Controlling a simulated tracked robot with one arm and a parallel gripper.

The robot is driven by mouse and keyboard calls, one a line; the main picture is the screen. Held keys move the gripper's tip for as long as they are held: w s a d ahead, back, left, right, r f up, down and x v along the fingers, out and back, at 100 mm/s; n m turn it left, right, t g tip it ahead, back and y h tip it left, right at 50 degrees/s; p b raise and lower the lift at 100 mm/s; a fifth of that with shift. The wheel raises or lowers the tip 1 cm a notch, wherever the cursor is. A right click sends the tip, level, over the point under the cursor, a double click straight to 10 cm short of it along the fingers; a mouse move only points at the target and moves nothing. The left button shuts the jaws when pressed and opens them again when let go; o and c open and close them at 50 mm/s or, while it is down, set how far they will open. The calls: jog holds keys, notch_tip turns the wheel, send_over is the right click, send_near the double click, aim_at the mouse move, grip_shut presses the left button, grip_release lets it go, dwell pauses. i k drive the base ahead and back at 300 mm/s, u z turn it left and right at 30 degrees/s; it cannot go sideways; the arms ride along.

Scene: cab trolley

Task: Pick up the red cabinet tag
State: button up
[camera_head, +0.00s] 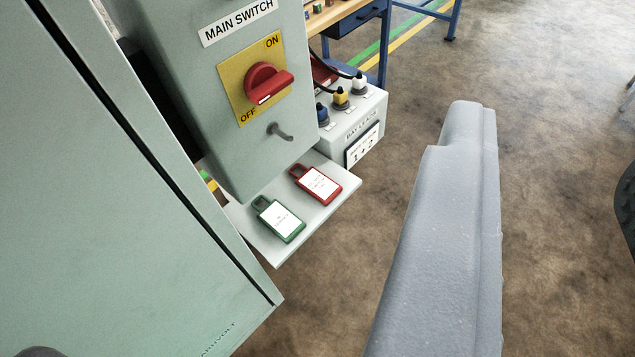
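The red cabinet tag (317,185) has a white label and a shackle-like loop. It lies flat on a small pale shelf (275,253) under the main switch box. A green tag (279,219) of the same shape lies beside it, to the left and nearer to me. A long grey part of mine (455,230) stands up at the right of the picture, apart from the shelf and both tags. I cannot make out a pair of fingertips, so the gripper's opening does not show. Nothing touches the red tag except the shelf.
The main switch box (180,100) hangs over the shelf's back, with a red rotary knob (267,84) and a small hook (279,132). A pale green cabinet door (100,200) fills the left. A grey box with connectors (355,125) stands behind. Brown floor at right is open.

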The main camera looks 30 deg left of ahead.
aim_at(323, 189)
jog(key=k, duration=0.5)
jog(key=z, duration=1)
jog(key=i, duration=1.3)
jog(key=u, duration=2.15)
